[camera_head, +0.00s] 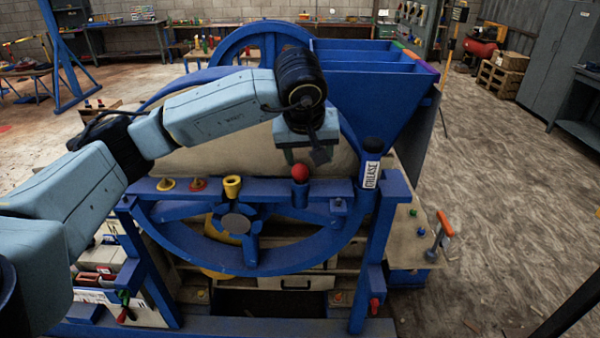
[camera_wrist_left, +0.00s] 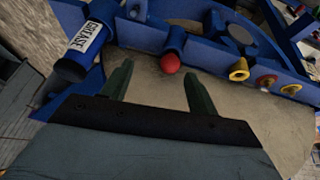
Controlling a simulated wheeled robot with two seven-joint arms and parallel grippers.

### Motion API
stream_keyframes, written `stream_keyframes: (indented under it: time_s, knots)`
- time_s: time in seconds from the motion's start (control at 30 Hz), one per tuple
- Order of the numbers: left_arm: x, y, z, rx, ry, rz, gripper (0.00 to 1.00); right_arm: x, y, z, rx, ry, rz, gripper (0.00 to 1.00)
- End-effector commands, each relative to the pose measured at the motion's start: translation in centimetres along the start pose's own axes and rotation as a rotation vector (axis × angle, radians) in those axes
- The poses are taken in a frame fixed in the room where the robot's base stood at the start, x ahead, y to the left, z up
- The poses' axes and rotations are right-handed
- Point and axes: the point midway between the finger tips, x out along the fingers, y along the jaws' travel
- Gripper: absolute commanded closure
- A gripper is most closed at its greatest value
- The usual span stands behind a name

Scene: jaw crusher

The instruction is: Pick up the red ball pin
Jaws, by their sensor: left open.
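The red ball pin (camera_head: 300,173) stands in a blue socket on the blue beam at the front of the crusher. Its round red head also shows in the left wrist view (camera_wrist_left: 170,63), ahead of and between the two fingers. My left gripper (camera_head: 305,158) is above and behind the pin in the head view. In the left wrist view its fingers (camera_wrist_left: 158,85) are spread apart with nothing between them. The ball appears apart from both fingers. The pin's shaft is hidden in the socket. My right gripper is not in view.
A grease tube (camera_head: 370,163) stands right of the pin on the beam. A yellow cup-shaped piece (camera_head: 232,187) and red and yellow knobs (camera_head: 198,184) sit to the left. A blue hopper (camera_head: 385,85) rises behind at the right. An orange-handled tool (camera_head: 442,232) stands on the right side ledge.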

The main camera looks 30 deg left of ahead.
Motion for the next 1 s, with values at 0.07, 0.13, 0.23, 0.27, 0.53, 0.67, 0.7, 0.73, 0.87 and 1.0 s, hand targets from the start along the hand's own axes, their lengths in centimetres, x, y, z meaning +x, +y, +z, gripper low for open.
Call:
stream_keyframes:
  time_s: [0.07, 0.13, 0.23, 0.27, 0.53, 0.67, 0.7, 0.73, 0.87, 1.0]
  knots:
    - [-1.1, -1.3, -1.4, 0.029, 0.061, -0.057, 0.41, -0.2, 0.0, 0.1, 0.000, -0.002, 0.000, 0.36]
    - [-1.0, -1.9, -2.0, 0.043, 0.083, -0.083, 0.41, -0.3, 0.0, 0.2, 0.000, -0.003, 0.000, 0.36]
    - [0.3, -2.2, -2.2, 0.046, 0.088, -0.094, 0.41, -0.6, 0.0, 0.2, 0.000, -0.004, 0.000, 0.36]
    - [0.9, -2.3, -2.3, 0.046, 0.087, -0.094, 0.41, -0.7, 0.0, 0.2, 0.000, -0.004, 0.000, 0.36]
    - [5.6, -2.6, -2.7, 0.045, 0.087, -0.090, 0.41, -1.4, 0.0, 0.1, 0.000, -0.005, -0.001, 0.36]
    - [6.5, -2.6, -2.8, 0.045, 0.087, -0.088, 0.41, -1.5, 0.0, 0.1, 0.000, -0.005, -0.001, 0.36]
    - [6.7, -2.6, -2.8, 0.044, 0.087, -0.088, 0.41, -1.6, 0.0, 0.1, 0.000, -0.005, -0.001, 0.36]
    - [6.9, -2.6, -2.8, 0.044, 0.087, -0.088, 0.41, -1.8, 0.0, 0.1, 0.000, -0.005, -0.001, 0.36]
    - [8.6, -2.7, -3.0, 0.043, 0.084, -0.089, 0.41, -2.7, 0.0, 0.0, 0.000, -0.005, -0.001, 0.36]
    - [10.7, -2.8, -3.2, 0.042, 0.086, -0.088, 0.41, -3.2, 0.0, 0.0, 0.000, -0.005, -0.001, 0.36]
